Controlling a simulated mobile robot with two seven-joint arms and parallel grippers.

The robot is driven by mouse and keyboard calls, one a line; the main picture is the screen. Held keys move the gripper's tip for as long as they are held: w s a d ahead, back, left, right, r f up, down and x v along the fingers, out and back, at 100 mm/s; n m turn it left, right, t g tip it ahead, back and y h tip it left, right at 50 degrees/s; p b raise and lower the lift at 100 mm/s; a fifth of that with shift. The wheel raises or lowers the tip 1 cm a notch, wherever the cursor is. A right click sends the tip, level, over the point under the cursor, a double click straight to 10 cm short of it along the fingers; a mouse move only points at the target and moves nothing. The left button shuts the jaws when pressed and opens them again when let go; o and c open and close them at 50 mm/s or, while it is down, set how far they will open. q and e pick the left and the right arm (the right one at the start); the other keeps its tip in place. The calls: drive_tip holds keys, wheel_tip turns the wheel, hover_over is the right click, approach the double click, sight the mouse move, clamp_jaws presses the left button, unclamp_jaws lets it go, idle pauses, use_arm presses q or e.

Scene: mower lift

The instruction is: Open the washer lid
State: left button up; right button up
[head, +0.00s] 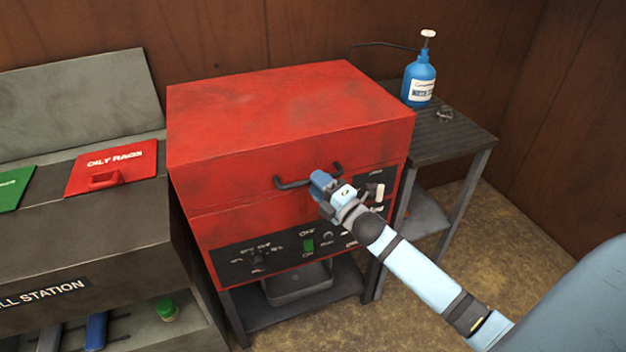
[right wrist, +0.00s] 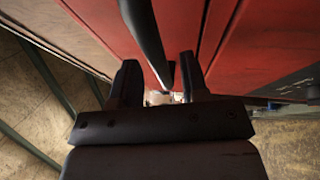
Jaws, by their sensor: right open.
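The red parts washer (head: 215,225) stands in the middle of the head view with its lid (head: 285,105) down. A dark bar handle (head: 290,184) runs across the lid's front face. My right gripper (head: 320,182) is at the handle, in front of its right part, and hides some of it. In the right wrist view the two dark fingers (right wrist: 158,72) are apart, and the dark handle (right wrist: 145,35) runs into the gap between them. I cannot tell whether either finger touches it. My left gripper is not in view.
A control panel (head: 240,262) is below the lid on the washer's front. A side table (head: 455,135) with a blue pump bottle (head: 419,80) stands at the right. A grey station with a red oily rags lid (head: 120,160) is close on the left. Floor (head: 480,240) is open at right.

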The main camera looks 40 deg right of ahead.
drive_tip(key=shift+x, duration=1)
clamp_jaws()
